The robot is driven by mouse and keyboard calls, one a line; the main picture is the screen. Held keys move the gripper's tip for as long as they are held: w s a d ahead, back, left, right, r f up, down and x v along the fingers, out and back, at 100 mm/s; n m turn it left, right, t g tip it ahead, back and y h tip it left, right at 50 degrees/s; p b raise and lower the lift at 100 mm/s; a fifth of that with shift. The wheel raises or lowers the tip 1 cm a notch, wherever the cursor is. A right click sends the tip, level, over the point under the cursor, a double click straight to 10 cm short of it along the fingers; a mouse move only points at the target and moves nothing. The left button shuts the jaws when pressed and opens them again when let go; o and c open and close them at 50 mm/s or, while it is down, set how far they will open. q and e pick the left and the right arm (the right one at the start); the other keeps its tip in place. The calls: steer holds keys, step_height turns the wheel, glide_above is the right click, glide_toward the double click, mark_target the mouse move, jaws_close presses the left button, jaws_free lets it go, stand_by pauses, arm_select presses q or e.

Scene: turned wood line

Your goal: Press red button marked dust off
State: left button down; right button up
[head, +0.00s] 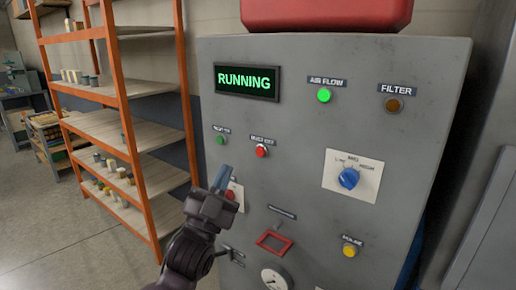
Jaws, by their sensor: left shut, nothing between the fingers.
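The grey control panel (306,130) fills the right half of the head view. A red button (261,151) sits left of its middle, under a small dark label that is hard to read but may say dust off. A green button (220,140) is to its left, with another small label. My left gripper (224,174) is shut and empty, in front of the panel, below and left of the red button and apart from it in the picture. Another red control (230,195) on a pale plate is partly hidden behind my gripper. My right gripper is not in view.
A lit display (247,83) reads RUNNING. The AIR FLOW lamp (324,95) glows green; the FILTER lamp (393,105) looks dull amber. A blue knob (348,178), yellow button (349,251), red frame (273,243) and gauge (273,278) are lower. An orange-framed shelf (122,108) stands left.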

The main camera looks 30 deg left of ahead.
mark_target(260, 152)
arm_select(q)
steer(key=shift+s+d+r+h, duration=0.1)
steer(key=shift+s+d+h, duration=0.1)
steer(key=shift+h, duration=0.1)
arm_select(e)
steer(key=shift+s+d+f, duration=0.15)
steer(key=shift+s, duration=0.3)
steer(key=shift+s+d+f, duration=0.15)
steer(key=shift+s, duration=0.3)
arm_select(q)
steer(key=shift+w, duration=0.1)
steer(key=w, duration=0.2)
steer(key=w+b, duration=0.1)
steer(key=w, duration=0.5)
steer(key=shift+w+d+b, duration=0.25)
steer(key=shift+d+b, duration=0.1)
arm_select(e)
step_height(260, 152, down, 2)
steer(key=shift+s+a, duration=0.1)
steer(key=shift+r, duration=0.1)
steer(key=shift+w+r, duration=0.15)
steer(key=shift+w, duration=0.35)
